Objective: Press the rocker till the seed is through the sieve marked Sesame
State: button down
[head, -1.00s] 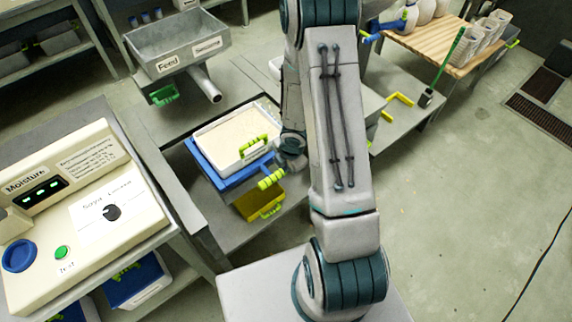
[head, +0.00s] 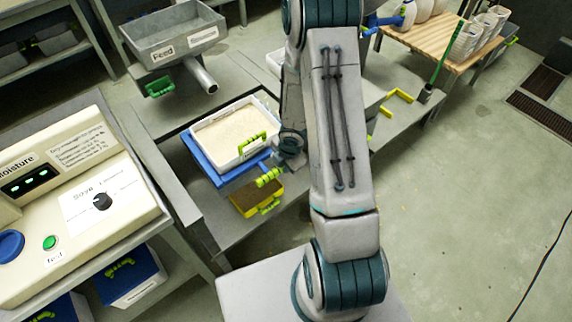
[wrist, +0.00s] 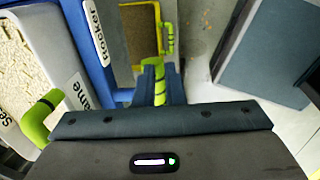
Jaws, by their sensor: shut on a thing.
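The white sieve tray (head: 205,150) holds pale seed (head: 228,132) and sits on the blue rocker (head: 204,163). My gripper (wrist: 160,84) is shut on the rocker's yellow-green, black-striped handle (wrist: 160,95). In the head view my gripper (head: 290,160) is beside the sieve, partly hidden by my arm. A yellow tray (head: 243,211) with a brown inside stands low in front of the rocker.
A grey feed hopper (head: 165,45) with a spout stands behind. A moisture tester (head: 75,215) is on the left bench. A wooden-topped table (head: 425,35) with white cups is at back right. The floor to the right is mostly clear.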

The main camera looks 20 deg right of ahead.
jog(key=s+p+v, duration=0.1)
jog(key=p+v, duration=0.7)
jog(key=v, duration=0.6)
jog(key=shift+d+f+p, duration=0.15)
jog(key=shift+f+p, duration=0.05)
jog(key=shift+p, duration=0.2)
jog(key=shift+s, duration=0.15)
dwell(1.6)
